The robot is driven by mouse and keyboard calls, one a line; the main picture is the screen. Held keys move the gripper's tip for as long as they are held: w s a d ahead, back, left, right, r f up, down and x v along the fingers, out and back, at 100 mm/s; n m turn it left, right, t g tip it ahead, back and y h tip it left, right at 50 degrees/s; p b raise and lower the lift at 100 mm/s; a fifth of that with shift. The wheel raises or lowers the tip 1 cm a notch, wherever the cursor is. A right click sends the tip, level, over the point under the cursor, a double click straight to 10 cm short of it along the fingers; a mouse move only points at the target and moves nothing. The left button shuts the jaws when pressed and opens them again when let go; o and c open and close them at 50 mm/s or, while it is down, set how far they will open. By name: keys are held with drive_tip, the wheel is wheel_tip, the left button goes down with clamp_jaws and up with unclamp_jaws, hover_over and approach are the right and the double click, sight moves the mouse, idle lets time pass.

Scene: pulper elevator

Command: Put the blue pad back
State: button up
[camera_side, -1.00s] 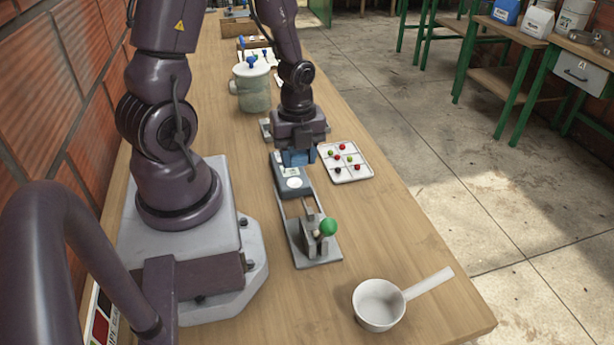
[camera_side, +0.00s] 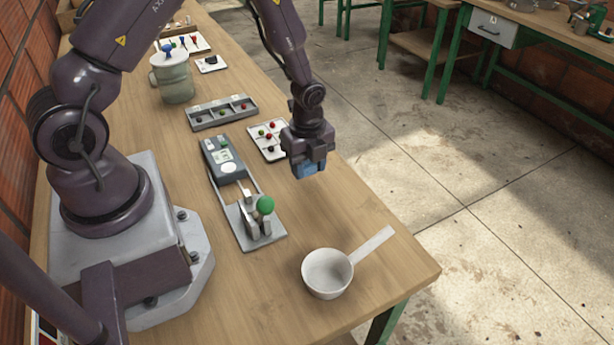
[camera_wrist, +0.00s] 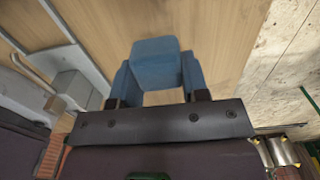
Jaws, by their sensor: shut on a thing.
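My gripper (camera_side: 309,170) hangs above the wooden table near its right edge, to the right of the grey device. In the wrist view my gripper (camera_wrist: 157,80) has its two blue fingers closed on a blue block, the blue pad (camera_wrist: 155,58), held between their tips. The table shows beyond it. In the side view the blue below my gripper does not let me tell pad from fingers. The grey device (camera_side: 221,157) lies on the table with a flat base plate (camera_side: 270,240) and a lever with a green ball knob (camera_side: 265,205).
A white tray (camera_side: 283,154) with several small coloured balls lies just left of my gripper. A grey compartment tray (camera_side: 221,112) and a lidded pot (camera_side: 174,80) stand farther back. A white ladle (camera_side: 328,273) lies at the front. Table around the ladle's handle is clear.

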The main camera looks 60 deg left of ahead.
sight(307, 177)
drive_tip(key=shift+f, duration=1.7)
drive_tip(key=o, duration=0.9)
drive_tip(key=shift+f, duration=0.15)
wheel_tip(307, 177, up, 12)
drive_tip(key=shift+r, duration=0.1)
drive_tip(key=s+d+r+n+t, duration=0.2)
drive_tip(key=s+r+n, duration=0.5)
drive_tip(key=r+n, duration=0.2)
drive_tip(key=s+d+r+n+t, duration=0.3)
drive_tip(key=s+r+n, duration=0.5)
drive_tip(key=r, duration=0.5)
drive_tip(key=shift+s+r+n+t, duration=0.25)
drive_tip(key=shift+r+n+t, duration=0.1)
drive_tip(key=shift+n, duration=0.15)
